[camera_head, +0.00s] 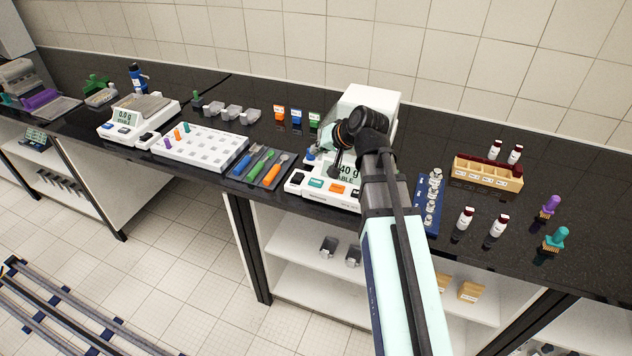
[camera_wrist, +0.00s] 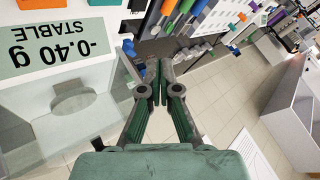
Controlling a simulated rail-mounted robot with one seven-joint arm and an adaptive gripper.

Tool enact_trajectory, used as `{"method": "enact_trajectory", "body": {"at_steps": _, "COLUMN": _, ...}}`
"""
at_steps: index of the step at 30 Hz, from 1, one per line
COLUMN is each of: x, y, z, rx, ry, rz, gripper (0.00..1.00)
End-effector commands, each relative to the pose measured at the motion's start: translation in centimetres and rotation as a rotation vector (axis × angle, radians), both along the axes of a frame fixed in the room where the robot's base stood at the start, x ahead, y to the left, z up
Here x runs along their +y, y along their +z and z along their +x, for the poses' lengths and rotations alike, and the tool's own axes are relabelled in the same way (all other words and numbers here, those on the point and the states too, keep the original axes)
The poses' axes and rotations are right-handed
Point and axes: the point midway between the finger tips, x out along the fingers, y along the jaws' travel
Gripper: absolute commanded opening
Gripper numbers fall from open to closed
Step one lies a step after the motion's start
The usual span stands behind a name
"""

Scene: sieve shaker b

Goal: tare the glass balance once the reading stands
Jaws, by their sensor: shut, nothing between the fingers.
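The glass balance (camera_head: 352,100) stands on the black bench, a white body with a glass enclosure and a front row of coloured keys, among them a teal key (camera_head: 316,183) and an orange key (camera_head: 337,188). Its green display (camera_wrist: 58,45) reads -0.40 g STABLE, upside down in the wrist view; the arm covers part of it in the head view. My gripper (camera_wrist: 157,82) is shut and empty, its fingertips together beside the balance's glass. In the head view my gripper (camera_head: 338,168) hangs over the balance front, above the keys, apparently touching none.
A second balance (camera_head: 137,118) reading 0.0 g stands at left, with a white rack (camera_head: 200,149) and a mat of spatulas (camera_head: 262,165) between. At right are a blue weight tray (camera_head: 429,205), a wooden vial box (camera_head: 487,172) and loose vials (camera_head: 465,218).

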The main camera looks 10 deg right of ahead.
Motion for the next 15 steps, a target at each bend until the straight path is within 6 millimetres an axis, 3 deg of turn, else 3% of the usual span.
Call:
{"method": "enact_trajectory", "body": {"at_steps": 8, "x": 0.0, "y": -1.9, "z": 0.0, "rx": 0.001, "ry": 0.0, "rz": 0.001, "gripper": 0.0}}
{"method": "enact_trajectory", "body": {"at_steps": 15, "x": 0.0, "y": -4.8, "z": 0.0, "rx": -0.001, "ry": -0.001, "rz": 0.0, "gripper": 0.0}}
